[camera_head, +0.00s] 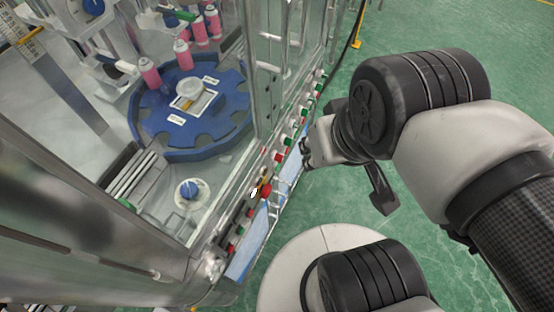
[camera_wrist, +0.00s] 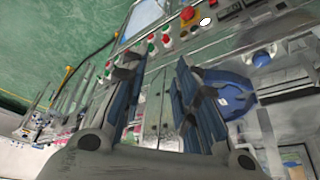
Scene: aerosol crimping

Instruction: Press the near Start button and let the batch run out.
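A control strip (camera_head: 247,208) runs along the machine's edge with several green and red buttons; their labels are too small to read. At its near end are a green button (camera_head: 240,230) and a red button (camera_head: 232,248). A red mushroom-shaped button (camera_head: 265,190) stands beyond them; it also shows in the wrist view (camera_wrist: 188,13). Farther along are more green and red buttons, among them a green one in the wrist view (camera_wrist: 152,48). My gripper (camera_head: 306,152) is beside the strip's middle. In the wrist view its fingers (camera_wrist: 158,70) are apart with nothing between them.
Behind clear panels, a blue star wheel (camera_head: 205,132) and several pink cans (camera_head: 150,73) stand inside the machine. Metal frame posts (camera_head: 268,85) rise beside the strip. Open green floor (camera_head: 400,30) lies to the right of the machine.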

